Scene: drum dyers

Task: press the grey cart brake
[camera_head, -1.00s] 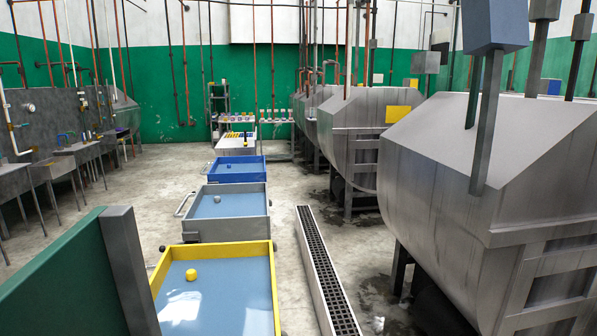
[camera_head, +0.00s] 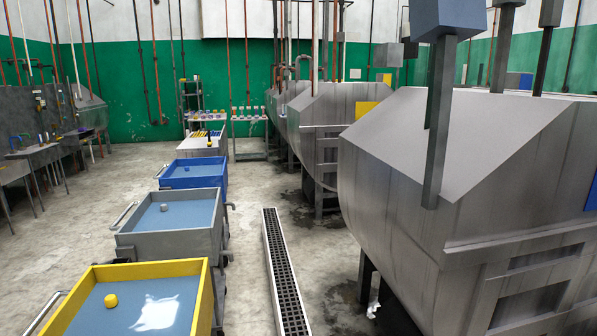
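The grey cart (camera_head: 165,246) stands on the floor left of centre, between the yellow cart and the blue cart. Its top is a blue-grey surface with a small grey rounded knob (camera_head: 164,207) on it. A light push handle (camera_head: 124,214) sticks out on its left side, and a small dark part (camera_head: 230,207) shows at its right far corner. I cannot tell for certain which part is the brake. My gripper is not in view, and nothing touches the cart.
A yellow cart (camera_head: 201,304) with a yellow knob (camera_head: 111,300) stands nearest. A blue cart (camera_head: 191,183) is behind the grey one. A floor drain (camera_head: 284,275) runs right of the carts, beside large steel drums (camera_head: 440,215). Floor at left is clear.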

